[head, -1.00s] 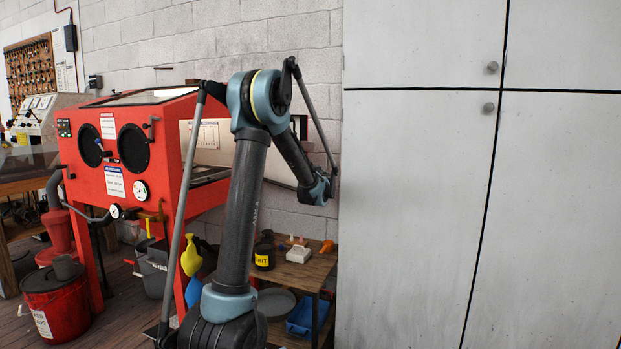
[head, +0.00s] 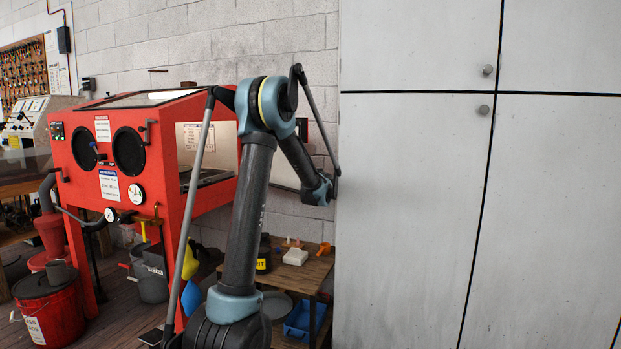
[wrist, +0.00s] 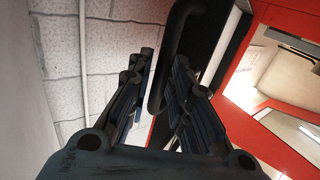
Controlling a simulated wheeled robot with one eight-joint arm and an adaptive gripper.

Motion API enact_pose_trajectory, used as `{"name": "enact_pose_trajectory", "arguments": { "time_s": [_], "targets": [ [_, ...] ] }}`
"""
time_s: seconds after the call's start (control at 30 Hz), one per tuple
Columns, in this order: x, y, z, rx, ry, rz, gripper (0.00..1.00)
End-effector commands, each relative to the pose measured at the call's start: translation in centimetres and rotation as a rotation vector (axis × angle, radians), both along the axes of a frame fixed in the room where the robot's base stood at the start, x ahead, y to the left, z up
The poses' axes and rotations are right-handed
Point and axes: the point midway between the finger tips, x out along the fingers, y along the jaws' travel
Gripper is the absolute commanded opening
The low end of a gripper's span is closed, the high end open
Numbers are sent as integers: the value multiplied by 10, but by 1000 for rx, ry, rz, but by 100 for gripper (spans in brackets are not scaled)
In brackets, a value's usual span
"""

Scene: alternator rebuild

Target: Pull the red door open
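The red cabinet (head: 166,165) stands at the left in the head view, with two round black ports in its front. My arm crosses in front of the door. My gripper's fingers are hidden in the head view, past the door's far right end. In the wrist view, my gripper (wrist: 161,75) has its fingers drawn close together on a black curved handle (wrist: 184,12). Red framing (wrist: 270,135) shows at the right there.
A tall grey locker (head: 415,200) fills the right, close beside my wrist. A low wooden shelf (head: 313,271) with small items stands below my forearm. A red bucket (head: 50,308) and a grey bin (head: 149,275) stand near the cabinet. A block wall (head: 270,45) is behind.

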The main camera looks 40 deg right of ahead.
Motion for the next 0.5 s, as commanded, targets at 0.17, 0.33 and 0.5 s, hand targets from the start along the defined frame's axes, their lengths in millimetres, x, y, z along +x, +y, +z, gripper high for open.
{"name": "enact_pose_trajectory", "arguments": {
  "time_s": [0.17, 0.33, 0.5],
  "targets": [
    [-3, 1, 0, -1, 0, 0, 19],
    [-21, 9, 0, -1, 0, 0, 19],
    [-51, 21, 0, -1, 0, -1, 19]
  ]
}}
